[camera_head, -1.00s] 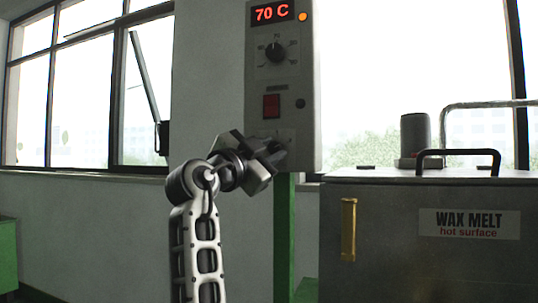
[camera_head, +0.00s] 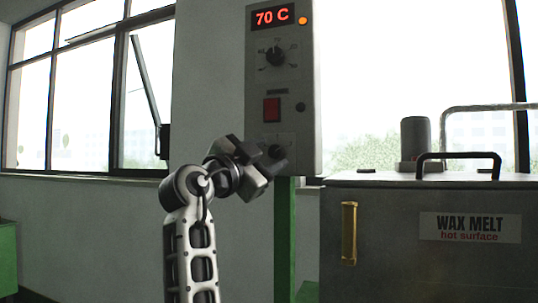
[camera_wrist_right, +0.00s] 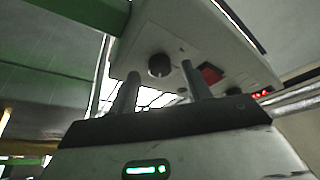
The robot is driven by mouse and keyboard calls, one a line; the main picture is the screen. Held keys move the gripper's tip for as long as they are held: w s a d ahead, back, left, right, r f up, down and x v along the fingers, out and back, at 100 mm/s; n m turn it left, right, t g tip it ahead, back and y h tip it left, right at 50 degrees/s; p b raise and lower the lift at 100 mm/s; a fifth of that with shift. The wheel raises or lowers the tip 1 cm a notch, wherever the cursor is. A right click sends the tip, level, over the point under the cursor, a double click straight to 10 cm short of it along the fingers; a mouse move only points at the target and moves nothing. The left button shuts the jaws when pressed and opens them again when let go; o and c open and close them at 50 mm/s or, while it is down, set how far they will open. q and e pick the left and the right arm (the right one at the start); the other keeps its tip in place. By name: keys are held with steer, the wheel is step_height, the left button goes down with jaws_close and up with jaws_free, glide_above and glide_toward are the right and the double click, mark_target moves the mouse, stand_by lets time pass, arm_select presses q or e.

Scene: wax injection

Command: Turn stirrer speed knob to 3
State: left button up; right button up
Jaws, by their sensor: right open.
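The control box (camera_head: 312,95) stands upright on a green post. Its lower knob (camera_head: 276,152), a small dark dial, shows partly behind my right gripper (camera_head: 264,163). In the right wrist view the lower knob (camera_wrist_right: 158,65) appears between the two finger ends, past the tips and apart from them. My right gripper (camera_wrist_right: 160,84) is open and empty, with its fingers pointing at the panel. The knob's scale marks are too small to read. My left gripper is not in view.
Above the lower knob are a red switch (camera_head: 271,109), an upper temperature knob (camera_head: 275,56) and a red display (camera_head: 272,16) reading 70 C. The wax melt tank (camera_head: 390,235) stands close on the right, marked hot surface. Free space lies left of the box.

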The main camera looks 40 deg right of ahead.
steer(key=v, duration=1.5)
steer(key=shift+d, duration=0.1)
